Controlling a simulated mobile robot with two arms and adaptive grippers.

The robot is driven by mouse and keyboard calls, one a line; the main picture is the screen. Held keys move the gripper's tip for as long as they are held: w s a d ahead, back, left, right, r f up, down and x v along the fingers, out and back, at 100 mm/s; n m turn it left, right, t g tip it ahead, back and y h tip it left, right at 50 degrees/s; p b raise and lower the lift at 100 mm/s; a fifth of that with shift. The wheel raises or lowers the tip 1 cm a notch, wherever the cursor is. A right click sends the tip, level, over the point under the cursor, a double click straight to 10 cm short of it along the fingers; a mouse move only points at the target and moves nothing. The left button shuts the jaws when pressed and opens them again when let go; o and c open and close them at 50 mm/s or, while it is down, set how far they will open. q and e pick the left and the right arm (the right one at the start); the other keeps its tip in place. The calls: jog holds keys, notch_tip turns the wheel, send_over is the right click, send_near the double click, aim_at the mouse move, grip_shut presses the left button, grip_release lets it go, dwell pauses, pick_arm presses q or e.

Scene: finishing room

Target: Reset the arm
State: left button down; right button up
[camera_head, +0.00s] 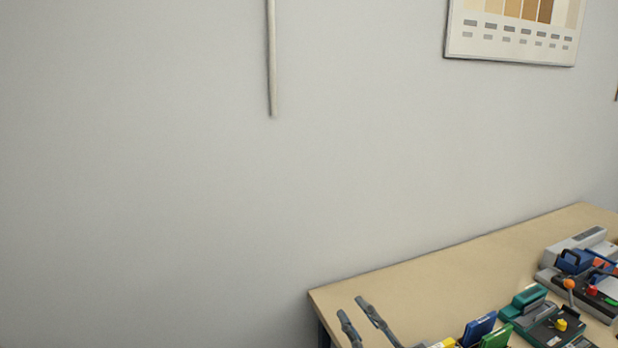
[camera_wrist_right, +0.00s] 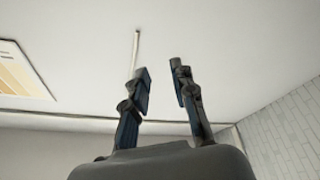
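My right gripper (camera_head: 360,316) shows at the bottom of the head view, in front of the left end of the bench. Its two dark fingers stand apart. In the right wrist view my right gripper (camera_wrist_right: 158,72) has its fingers spread with nothing between them, with the wall behind. My left gripper is in neither view.
A light wooden bench (camera_head: 440,280) runs along the wall at lower right. On it are a teal and black device (camera_head: 538,315), a grey machine (camera_head: 580,262), and blue and green pieces (camera_head: 487,332). A chart (camera_head: 512,42) and a pale rod (camera_head: 272,60) are on the wall.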

jog(key=s+d+f+m+g+h, duration=0.35)
jog(key=d+f+m+h, duration=0.25)
jog(key=f, duration=0.2)
jog(key=s+d+f+m+g+h, duration=0.2)
jog(key=s+d+f+m+h, duration=0.2)
jog(key=d+f+m+h, duration=0.25)
jog(key=s+f+n+g+y, duration=0.1)
jog(key=s+f+g, duration=0.45)
jog(key=s, duration=0.45)
jog(key=s+f+n+g+y, duration=0.1)
jog(key=s+f+g, duration=0.3)
jog(key=s+f, duration=0.4)
notch_tip(320, 180, down, 29)
jog(key=s+g+b, duration=0.1)
jog(key=s+b, duration=0.2)
jog(key=b, duration=0.2)
jog(key=s+d+f+b, duration=0.1)
jog(key=s+f+b, duration=0.1)
jog(key=s+f, duration=0.6)
jog(key=s+d+f+g+b, duration=0.1)
jog(key=s+f+b, duration=0.1)
jog(key=s+f, duration=0.6)
notch_tip(320, 180, down, 4)
jog(key=shift+s+d+f+g, duration=0.1)
jog(key=shift+s+d+g, duration=0.1)
jog(key=shift+d+g, duration=0.1)
